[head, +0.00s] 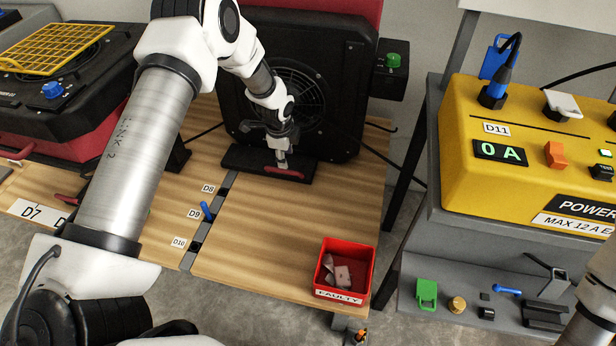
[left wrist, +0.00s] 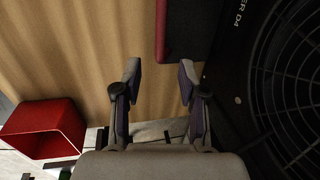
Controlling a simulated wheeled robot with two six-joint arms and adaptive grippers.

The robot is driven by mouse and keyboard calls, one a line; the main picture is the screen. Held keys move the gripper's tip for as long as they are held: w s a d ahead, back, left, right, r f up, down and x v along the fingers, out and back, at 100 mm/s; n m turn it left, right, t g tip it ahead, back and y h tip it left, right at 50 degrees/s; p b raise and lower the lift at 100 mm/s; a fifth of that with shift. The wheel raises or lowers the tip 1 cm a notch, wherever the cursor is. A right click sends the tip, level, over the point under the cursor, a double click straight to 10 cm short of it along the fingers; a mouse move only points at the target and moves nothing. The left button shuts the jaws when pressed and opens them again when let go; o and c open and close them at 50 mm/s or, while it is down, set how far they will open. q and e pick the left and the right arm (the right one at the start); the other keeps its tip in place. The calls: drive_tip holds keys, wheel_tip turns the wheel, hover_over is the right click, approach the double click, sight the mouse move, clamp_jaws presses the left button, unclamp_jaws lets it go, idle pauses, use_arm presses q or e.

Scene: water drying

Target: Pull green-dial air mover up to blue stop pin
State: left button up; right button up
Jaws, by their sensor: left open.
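The green-dial air mover (head: 235,75) is a black upright fan housing with a round grille, standing at the back of the wooden bench; it also fills the right of the left wrist view (left wrist: 235,70). Its green dial (head: 393,60) sits on a black box at its right side. A red handle (head: 290,173) runs along its low black front foot. My left gripper (head: 281,163) is open and empty, close at the handle. In the left wrist view the red strip (left wrist: 162,30) lies just beyond the fingertips; contact cannot be told. The blue stop pin (head: 207,211) stands at D9.
A red FAULTY bin (head: 345,297) with scraps stands at the bench's front right. A second air mover with a blue dial (head: 52,90) lies at left. A yellow power unit (head: 465,150) stands on a grey stand at right.

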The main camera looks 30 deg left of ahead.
sight(288, 171)
use_arm(q)
drive_tip(key=f, duration=0.2)
drive_tip(key=w+f, duration=0.1)
drive_tip(key=f, duration=0.2)
drive_tip(key=f+b, duration=0.1)
drive_tip(key=f, duration=0.1)
drive_tip(key=shift+w+a+f, duration=0.2)
drive_tip(key=shift+w, duration=0.05)
clamp_jaws()
